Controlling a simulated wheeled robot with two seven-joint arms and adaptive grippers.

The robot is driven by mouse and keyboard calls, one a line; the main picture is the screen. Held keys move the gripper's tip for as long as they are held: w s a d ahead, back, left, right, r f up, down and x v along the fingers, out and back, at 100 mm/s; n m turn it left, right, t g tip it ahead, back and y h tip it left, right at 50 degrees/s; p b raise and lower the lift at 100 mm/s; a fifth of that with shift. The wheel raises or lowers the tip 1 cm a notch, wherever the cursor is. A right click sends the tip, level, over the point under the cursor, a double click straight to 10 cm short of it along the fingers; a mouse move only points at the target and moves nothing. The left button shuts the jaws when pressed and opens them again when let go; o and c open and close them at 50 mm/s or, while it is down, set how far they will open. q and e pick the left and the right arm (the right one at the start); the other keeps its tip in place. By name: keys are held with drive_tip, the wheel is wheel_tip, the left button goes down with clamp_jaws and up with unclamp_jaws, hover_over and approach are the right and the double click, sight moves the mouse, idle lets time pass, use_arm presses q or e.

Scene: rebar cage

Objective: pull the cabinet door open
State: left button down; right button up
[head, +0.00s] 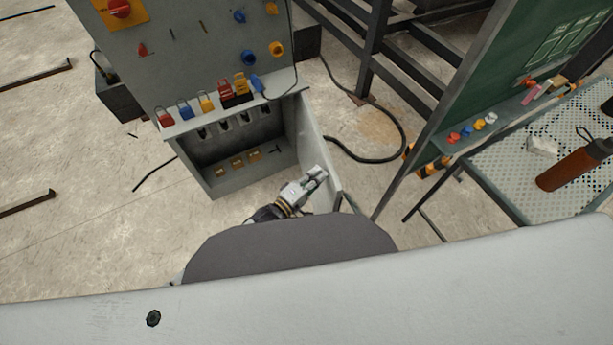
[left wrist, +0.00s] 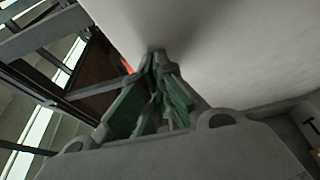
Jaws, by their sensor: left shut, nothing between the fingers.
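The grey cabinet (head: 218,186) stands with its front open, and its inside shows in the head view. Its door (head: 319,150) is swung out to the right, standing well away from the opening. My left gripper (head: 320,173) is at the inner face of the door, near its outer end. In the left wrist view the gripper (left wrist: 157,58) is shut and empty, with its fingertips at or very near the pale door panel (left wrist: 230,45); I cannot tell if they touch. My right gripper is not in view.
Padlocks (head: 206,102) line the ledge above the cabinet opening. To the right are a green board (head: 527,60) and a perforated table (head: 510,165) with an orange bottle (head: 575,165). A black cable (head: 365,160) lies on the floor beyond the door.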

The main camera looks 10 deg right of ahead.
use_arm(q)
drive_tip(key=shift+d, duration=1.05)
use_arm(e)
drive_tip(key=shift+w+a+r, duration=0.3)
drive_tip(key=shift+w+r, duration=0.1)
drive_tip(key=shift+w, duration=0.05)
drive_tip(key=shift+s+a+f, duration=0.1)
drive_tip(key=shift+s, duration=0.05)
use_arm(q)
drive_tip(key=shift+s+a+f, duration=0.1)
drive_tip(key=shift+s+a, duration=0.3)
drive_tip(key=shift+a, duration=0.15)
drive_tip(key=v, duration=1)
drive_tip(key=shift+s+a, duration=0.2)
drive_tip(key=shift+s, duration=0.05)
